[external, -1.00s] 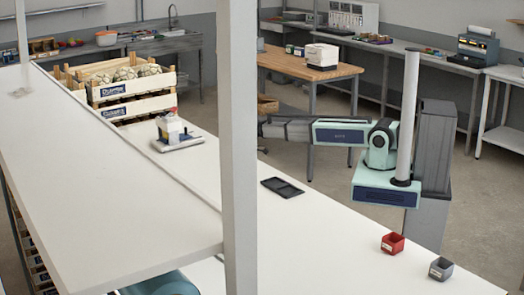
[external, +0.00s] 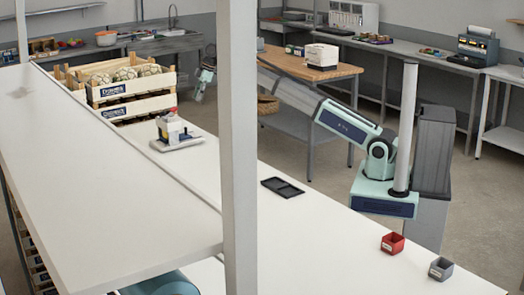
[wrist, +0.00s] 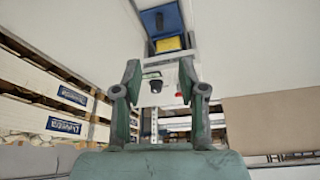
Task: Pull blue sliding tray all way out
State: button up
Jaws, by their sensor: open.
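In the wrist view, a blue tray-like part (wrist: 160,18) shows at the top, beside a yellow block (wrist: 168,44). A white body with a black knob (wrist: 152,85) and a small red spot lies below them, seen between my fingers. My gripper (wrist: 159,66) is open and empty. In the external view my gripper (external: 198,94) hangs beyond the counter, right of the crates and apart from the device. How far the blue part sticks out is unclear.
Wooden crates (external: 125,95) with pale round goods stand left of the device. A black tray (external: 283,187), a red bin (external: 392,243) and a grey bin (external: 441,268) sit on the counter. A white post (external: 238,150) blocks part of the external view.

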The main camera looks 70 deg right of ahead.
aim_at(186, 129)
jog(key=p+x, duration=0.4)
jog(key=x, duration=1.3)
jog(key=shift+w+a, duration=0.1)
grip_shut()
